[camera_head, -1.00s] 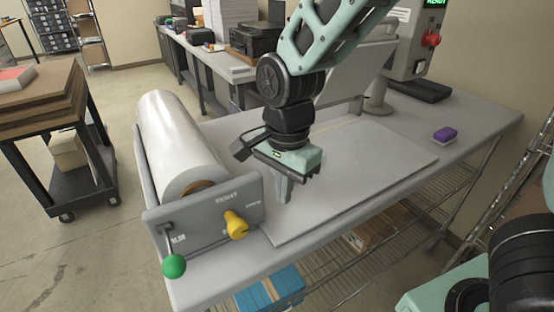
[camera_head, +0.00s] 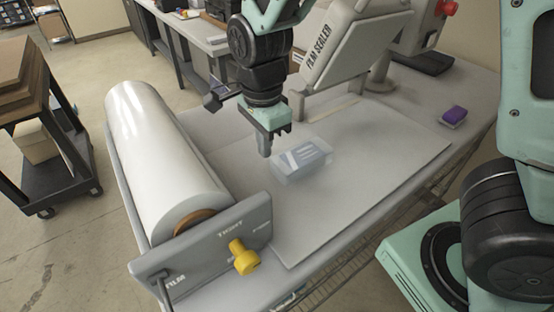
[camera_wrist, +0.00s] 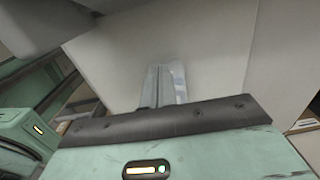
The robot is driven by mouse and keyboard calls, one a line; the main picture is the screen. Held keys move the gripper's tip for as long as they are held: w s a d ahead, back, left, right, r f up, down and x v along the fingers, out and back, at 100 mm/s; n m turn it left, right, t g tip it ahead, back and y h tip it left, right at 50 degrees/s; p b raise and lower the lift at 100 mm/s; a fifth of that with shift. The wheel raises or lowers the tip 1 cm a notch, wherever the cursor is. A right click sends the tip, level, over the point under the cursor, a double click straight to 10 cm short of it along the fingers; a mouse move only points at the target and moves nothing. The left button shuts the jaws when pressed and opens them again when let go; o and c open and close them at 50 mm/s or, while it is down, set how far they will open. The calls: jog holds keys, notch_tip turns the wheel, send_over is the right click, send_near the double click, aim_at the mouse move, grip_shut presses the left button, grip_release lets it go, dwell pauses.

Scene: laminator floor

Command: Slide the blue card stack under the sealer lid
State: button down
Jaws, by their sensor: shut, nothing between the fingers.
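The blue card stack (camera_head: 303,159), looking pale and hazy as if under clear film, lies on the grey sealer bed (camera_head: 390,150). The sealer lid (camera_head: 335,45), marked FILM SEALER, is tilted up at the back of the bed. My gripper (camera_head: 266,150) points down just left of the stack, its fingers together and empty. I cannot tell whether it touches the stack.
A film roll (camera_head: 165,160) stands along the left, with its end plate (camera_head: 205,250) and yellow knob (camera_head: 244,257) in front. A purple block (camera_head: 453,116) lies to the right. The bed's right half is clear.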

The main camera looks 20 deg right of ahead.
aim_at(356, 138)
jog(key=f, duration=0.3)
jog(key=f+p, duration=0.1)
jog(key=f, duration=0.2)
jog(key=f+p, duration=0.1)
jog(key=f, duration=0.2)
jog(key=shift+d, duration=0.25)
jog(key=shift+w+d+r+p, duration=0.1)
jog(key=shift+d+p, duration=0.35)
jog(key=shift+d, duration=0.65)
jog(key=shift+w+d, duration=0.15)
jog(key=shift+d, duration=0.5)
jog(key=shift+d, duration=0.25)
jog(key=w+d+b, duration=0.1)
jog(key=d, duration=0.7)
jog(key=w+d+b, duration=0.1)
jog(key=w+d, duration=0.1)
jog(key=d, duration=0.7)
jog(key=w+d+b, duration=0.1)
jog(key=d, duration=0.7)
jog(key=shift+w+d, duration=0.2)
jog(key=shift+w, duration=0.1)
jog(key=shift+a, duration=0.15)
